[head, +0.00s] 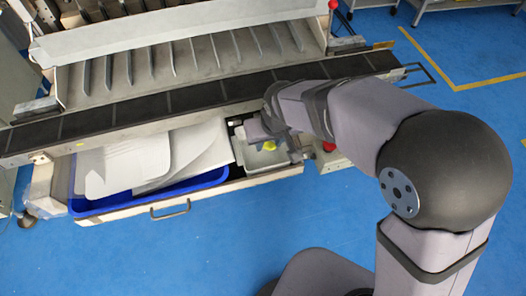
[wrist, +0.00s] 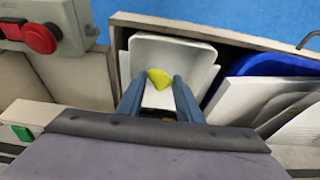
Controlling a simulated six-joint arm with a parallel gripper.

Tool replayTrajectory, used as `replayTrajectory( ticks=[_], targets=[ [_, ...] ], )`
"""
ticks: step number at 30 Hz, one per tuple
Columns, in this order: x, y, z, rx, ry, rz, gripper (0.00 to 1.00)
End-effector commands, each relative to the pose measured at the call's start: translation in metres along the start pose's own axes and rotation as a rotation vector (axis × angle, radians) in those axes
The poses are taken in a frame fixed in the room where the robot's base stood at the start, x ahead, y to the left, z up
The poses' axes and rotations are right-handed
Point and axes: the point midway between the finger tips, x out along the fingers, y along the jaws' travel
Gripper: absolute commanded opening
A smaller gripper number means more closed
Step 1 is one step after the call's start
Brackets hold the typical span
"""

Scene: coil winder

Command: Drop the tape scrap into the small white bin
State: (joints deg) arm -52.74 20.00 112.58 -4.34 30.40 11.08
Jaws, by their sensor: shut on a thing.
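The tape scrap (wrist: 158,78) is a small yellow-green piece, seen in the wrist view between the fingertips of my gripper (wrist: 158,82). My gripper is shut on it. The small white bin (wrist: 172,48) is open-topped and lies under and beyond the fingers in that view. In the head view the scrap (head: 268,146) shows as a yellow spot over the bin (head: 268,162), just below my gripper (head: 263,141), which partly covers the bin. The scrap appears above the bin's opening; its exact height cannot be told.
The bin stands in a drawer compartment with raised walls. Beside it a blue tray (head: 215,177) holds white sheets (head: 125,165). A red button (wrist: 40,38) on a grey box is near the bin. The winder's dark rail (head: 150,105) runs behind the drawer.

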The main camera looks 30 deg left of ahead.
Motion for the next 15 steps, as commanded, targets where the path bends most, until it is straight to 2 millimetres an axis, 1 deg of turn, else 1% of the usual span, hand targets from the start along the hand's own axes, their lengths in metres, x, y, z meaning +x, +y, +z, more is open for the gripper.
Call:
replayTrajectory(
  ticks=[4,5,6,7,15],
  targets=[
    [-0.0004,0.0000,-0.0001,0.000,0.000,0.000,0.23],
    [-0.0004,0.0000,-0.0001,0.000,0.000,0.000,0.40],
    [-0.0004,0.0000,-0.0001,0.000,0.000,0.000,0.49],
    [-0.0004,0.0000,-0.0001,0.000,0.000,0.000,0.54],
    [-0.0007,0.0000,-0.0001,0.000,0.000,0.000,0.54]
  ],
)
